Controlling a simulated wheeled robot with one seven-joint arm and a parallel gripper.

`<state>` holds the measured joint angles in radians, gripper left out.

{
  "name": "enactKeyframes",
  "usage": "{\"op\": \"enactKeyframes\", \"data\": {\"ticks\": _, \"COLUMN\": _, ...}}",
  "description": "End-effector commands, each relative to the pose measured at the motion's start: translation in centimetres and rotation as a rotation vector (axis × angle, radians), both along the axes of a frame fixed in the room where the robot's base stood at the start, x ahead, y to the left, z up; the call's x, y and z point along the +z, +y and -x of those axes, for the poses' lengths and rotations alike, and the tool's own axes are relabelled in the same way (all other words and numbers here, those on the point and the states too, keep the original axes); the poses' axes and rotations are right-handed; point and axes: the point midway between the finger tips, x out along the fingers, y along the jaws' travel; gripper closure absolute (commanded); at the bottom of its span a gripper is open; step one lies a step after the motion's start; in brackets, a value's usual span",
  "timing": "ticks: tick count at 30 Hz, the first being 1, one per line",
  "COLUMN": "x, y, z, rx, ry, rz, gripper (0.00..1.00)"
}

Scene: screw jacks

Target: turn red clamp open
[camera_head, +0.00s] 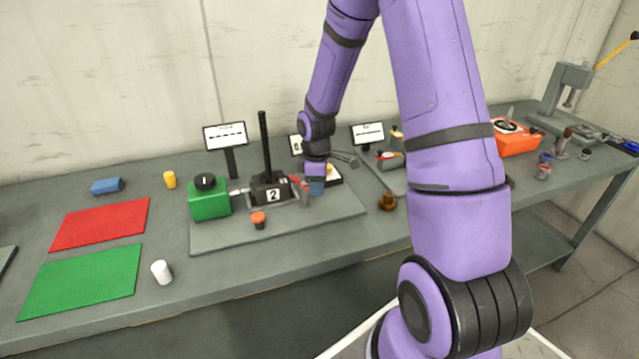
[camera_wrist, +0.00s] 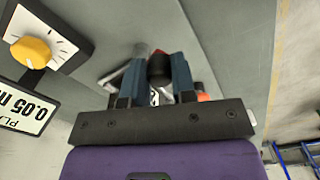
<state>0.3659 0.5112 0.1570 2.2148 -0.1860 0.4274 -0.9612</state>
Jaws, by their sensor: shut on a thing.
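The red clamp (camera_head: 300,185) is at the right side of the black block marked 2 (camera_head: 270,190), on the grey plate. My gripper (camera_head: 315,187) is at the clamp, coming down from above on its right side. In the wrist view, a dark round part with a red end, which looks like the clamp's handle (camera_wrist: 159,66), sits between the blue fingers of my gripper (camera_wrist: 157,75). The gripper is shut on it. The fingers and wrist hide much of the clamp, so I cannot tell its exact angle.
A green box (camera_head: 209,203) with a black knob stands left of the block. A yellow dial (camera_wrist: 32,52) and a display (camera_wrist: 24,108) are close to my wrist. A black post (camera_head: 265,145) rises behind.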

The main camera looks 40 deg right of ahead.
Motion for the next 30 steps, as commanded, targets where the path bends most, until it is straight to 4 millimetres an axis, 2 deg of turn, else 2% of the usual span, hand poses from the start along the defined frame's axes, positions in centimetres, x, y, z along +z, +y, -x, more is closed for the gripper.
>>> {"op": "enactKeyframes", "data": {"ticks": 14, "x": 0.0, "y": 2.5, "z": -0.3, "rx": -0.449, "ry": -0.001, "rz": 0.000, "gripper": 0.99}}
{"op": "enactKeyframes", "data": {"ticks": 30, "x": 0.1, "y": 4.7, "z": -1.8, "rx": -0.941, "ry": -0.003, "rz": -0.001, "gripper": 0.99}}
